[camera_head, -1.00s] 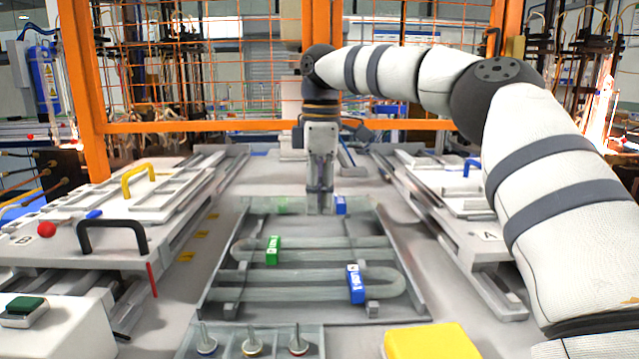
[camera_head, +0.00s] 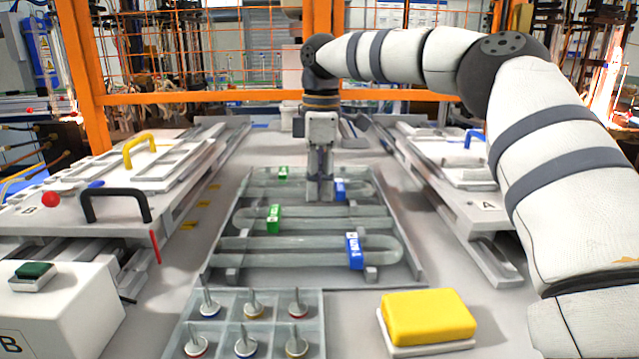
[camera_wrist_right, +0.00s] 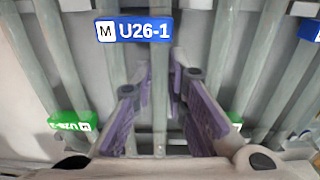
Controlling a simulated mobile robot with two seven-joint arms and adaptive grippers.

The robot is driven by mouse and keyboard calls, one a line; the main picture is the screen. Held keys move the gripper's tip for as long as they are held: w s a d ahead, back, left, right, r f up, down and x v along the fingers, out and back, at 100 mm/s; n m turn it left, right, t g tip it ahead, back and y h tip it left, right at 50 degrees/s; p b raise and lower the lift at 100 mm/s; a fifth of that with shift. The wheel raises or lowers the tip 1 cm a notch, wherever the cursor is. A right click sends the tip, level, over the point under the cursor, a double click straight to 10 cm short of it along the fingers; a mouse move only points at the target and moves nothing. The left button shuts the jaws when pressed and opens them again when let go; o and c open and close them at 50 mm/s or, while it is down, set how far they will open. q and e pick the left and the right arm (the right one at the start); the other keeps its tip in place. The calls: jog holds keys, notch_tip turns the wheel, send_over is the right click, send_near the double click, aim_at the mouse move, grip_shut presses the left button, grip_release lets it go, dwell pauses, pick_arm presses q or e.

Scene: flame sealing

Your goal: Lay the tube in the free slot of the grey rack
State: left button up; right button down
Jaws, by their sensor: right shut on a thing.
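The grey rack (camera_head: 213,250) lies in the middle of the bench and holds U-shaped glass tubes with green and blue labels. My right gripper (camera_head: 319,197) points down at its far part, shut on a leg of the tube with a blue label (camera_head: 340,190). In the right wrist view this label (camera_wrist_right: 135,30) reads U26-1, and the leg (camera_wrist_right: 159,85) runs between the purple finger pads (camera_wrist_right: 163,110). The tube is low over or in the far part of the rack; I cannot tell whether it rests there. My left gripper is out of view.
Labelled tubes lie close by: one blue-labelled (camera_head: 354,250) in front, green labels (camera_head: 273,218) on the left. A compartment tray (camera_head: 275,325) with pegs and a yellow sponge (camera_head: 428,317) stand in front. Fixtures with handles flank the rack (camera_head: 115,205).

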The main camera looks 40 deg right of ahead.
jog(key=shift+f, duration=0.25)
jog(key=c, duration=1.5)
grip_release()
jog(key=shift+r, duration=0.1)
notch_tip(320, 180, up, 12)
jog(key=shift+s+f, duration=0.1)
jog(key=shift+d, duration=0.1)
